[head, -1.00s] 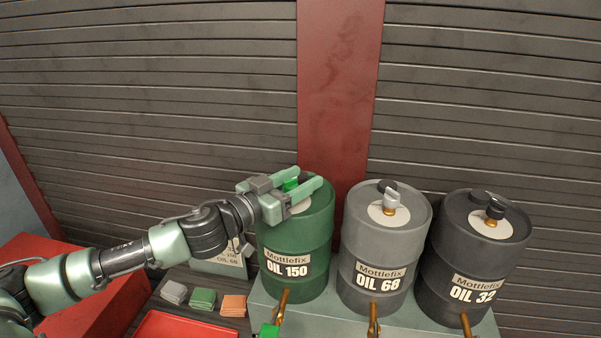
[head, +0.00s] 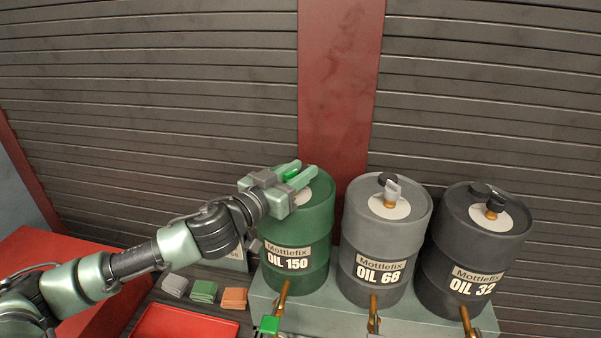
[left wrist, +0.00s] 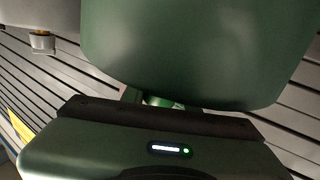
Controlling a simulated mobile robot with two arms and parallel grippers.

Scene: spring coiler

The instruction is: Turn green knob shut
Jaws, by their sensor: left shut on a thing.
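The green drum labelled OIL 150 (head: 296,238) stands at the left of a row of three drums. My left gripper (head: 302,171) reaches over its top from the left. Its two green fingers are shut on a bright green knob (head: 292,172) on the lid, which they partly hide. A pale round label (head: 303,196) shows beside the fingers. My right gripper is not in view.
The grey OIL 68 drum (head: 378,245) and dark OIL 32 drum (head: 470,250) stand to the right, with fittings on their lids. A tap with a green handle (head: 268,325) is below the green drum. Folded cloths (head: 203,292) and a red tray (head: 185,322) lie lower left.

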